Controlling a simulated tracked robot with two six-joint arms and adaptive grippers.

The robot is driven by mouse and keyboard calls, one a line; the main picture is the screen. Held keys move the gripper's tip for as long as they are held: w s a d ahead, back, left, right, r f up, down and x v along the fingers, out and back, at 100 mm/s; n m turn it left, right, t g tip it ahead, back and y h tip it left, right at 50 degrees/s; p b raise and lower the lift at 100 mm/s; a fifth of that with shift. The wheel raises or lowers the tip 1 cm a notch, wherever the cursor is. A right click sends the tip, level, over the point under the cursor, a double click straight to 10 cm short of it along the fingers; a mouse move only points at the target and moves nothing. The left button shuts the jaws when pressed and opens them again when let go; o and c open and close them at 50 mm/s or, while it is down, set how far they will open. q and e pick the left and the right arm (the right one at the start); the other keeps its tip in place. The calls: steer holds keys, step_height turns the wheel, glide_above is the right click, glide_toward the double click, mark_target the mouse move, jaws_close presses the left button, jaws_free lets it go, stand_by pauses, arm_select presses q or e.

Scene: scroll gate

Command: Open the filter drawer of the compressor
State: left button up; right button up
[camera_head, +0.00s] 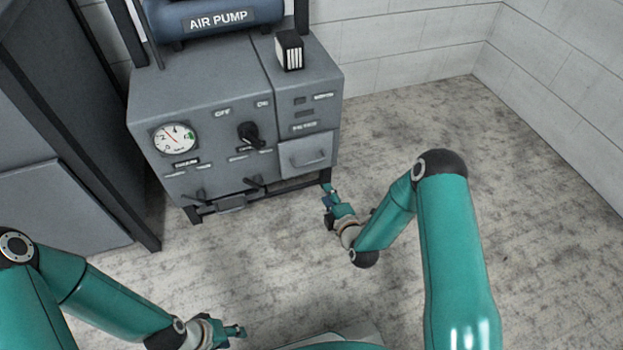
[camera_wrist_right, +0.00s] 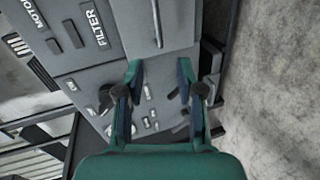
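The grey compressor (camera_head: 230,110) stands against the back wall. Its filter drawer (camera_head: 307,153) is a light grey panel at the lower right of the front, with a thin bar handle, and looks flush with the cabinet. In the right wrist view the drawer (camera_wrist_right: 185,30) is at the top, its handle (camera_wrist_right: 157,22) running up the picture beyond the fingertips. My right gripper (camera_head: 328,192) is just below and right of the drawer; in its wrist view (camera_wrist_right: 160,70) the fingers are apart with nothing between them. My left gripper (camera_head: 238,331) is low over the floor, far from the drawer; its finger opening is unclear.
The front also carries a round gauge (camera_head: 174,138), a black rotary knob (camera_head: 251,135) and levers (camera_head: 254,184) along the bottom. A blue air pump tank (camera_head: 215,17) sits on top. A dark cabinet (camera_head: 60,130) stands left. The floor in front and right is clear.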

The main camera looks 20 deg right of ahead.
mark_target(311, 163)
arm_select(q)
step_height(311, 163, down, 9)
steer(key=b, duration=0.7)
steer(key=shift+r, duration=0.2)
arm_select(e)
steer(key=shift+n+t, duration=0.3)
steer(key=shift+n, duration=0.2)
steer(key=shift+d+f+x, duration=0.15)
steer(key=shift+x, duration=2.8)
steer(key=shift+d+f+x, duration=0.1)
steer(key=shift+d+x, duration=0.05)
steer(key=shift+x, duration=2.75)
steer(key=shift+d+f+x, duration=0.15)
steer(key=shift+x, duration=2.8)
steer(key=shift+c, duration=0.2)
steer(key=shift+s, duration=0.1)
jaws_close()
